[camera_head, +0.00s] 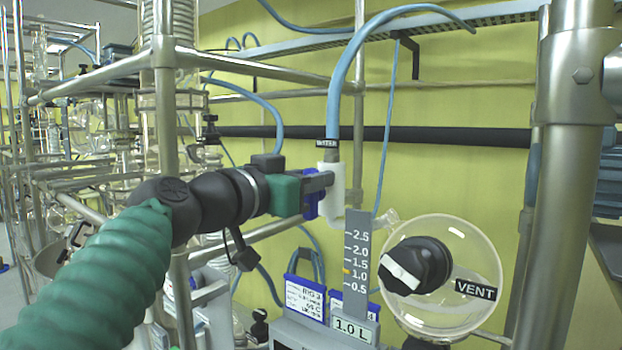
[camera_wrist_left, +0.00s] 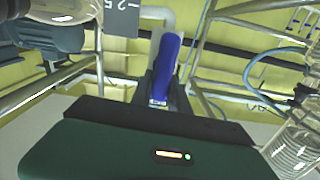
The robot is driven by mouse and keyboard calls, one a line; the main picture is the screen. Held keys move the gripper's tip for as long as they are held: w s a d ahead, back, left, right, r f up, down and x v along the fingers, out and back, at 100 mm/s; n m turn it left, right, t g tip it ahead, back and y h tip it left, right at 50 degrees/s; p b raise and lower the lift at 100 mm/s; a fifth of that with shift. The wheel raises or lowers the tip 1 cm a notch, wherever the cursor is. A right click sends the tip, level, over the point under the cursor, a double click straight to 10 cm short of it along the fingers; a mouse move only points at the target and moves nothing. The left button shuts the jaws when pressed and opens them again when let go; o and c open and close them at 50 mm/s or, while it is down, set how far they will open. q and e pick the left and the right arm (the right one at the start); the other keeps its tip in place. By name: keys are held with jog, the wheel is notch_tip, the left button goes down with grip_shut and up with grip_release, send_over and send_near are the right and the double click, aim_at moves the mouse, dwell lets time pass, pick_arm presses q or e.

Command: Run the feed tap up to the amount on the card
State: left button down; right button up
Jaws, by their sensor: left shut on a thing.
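My left gripper (camera_head: 318,184) reaches in from the left and is shut on the blue tap handle (camera_head: 311,203). In the left wrist view, the blue handle (camera_wrist_left: 166,62) stands up between the fingers of the left gripper (camera_wrist_left: 160,95). The white tap body (camera_head: 332,188) is just right of the jaws, under a blue hose (camera_head: 340,95) with a small black label. Below it stands a grey scale (camera_head: 358,262) marked 0.5 to 2.5, with an orange mark at about 1.0. The card (camera_head: 353,331) reads 1.0 L. I cannot make out any liquid. My right gripper is out of view.
A round clear vessel (camera_head: 470,240) with a black knob and a VENT label is right of the scale. Blue-edged tags (camera_head: 305,297) hang low at centre. Metal frame posts (camera_head: 563,180) and glassware (camera_head: 85,140) crowd the right and left sides.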

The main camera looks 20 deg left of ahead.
pick_arm(q)
jog(key=shift+d+f, duration=0.1)
jog(key=shift+d, duration=0.05)
jog(key=shift+f+b, duration=0.15)
jog(key=shift+b, duration=0.35)
jog(key=shift+s+d+f+m+b, duration=0.1)
jog(key=shift+d+f+m+b, duration=0.05)
jog(key=shift+m+b, duration=1)
jog(key=shift+d+m+b, duration=0.15)
jog(key=shift+m+b, duration=0.7)
jog(key=shift+b, duration=0.05)
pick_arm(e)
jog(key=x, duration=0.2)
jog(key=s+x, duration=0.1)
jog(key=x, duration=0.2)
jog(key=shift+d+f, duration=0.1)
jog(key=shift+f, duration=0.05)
pick_arm(q)
jog(key=shift+s+d+m+b, duration=0.15)
jog(key=shift+m+b, duration=0.35)
jog(key=shift+m, duration=0.3)
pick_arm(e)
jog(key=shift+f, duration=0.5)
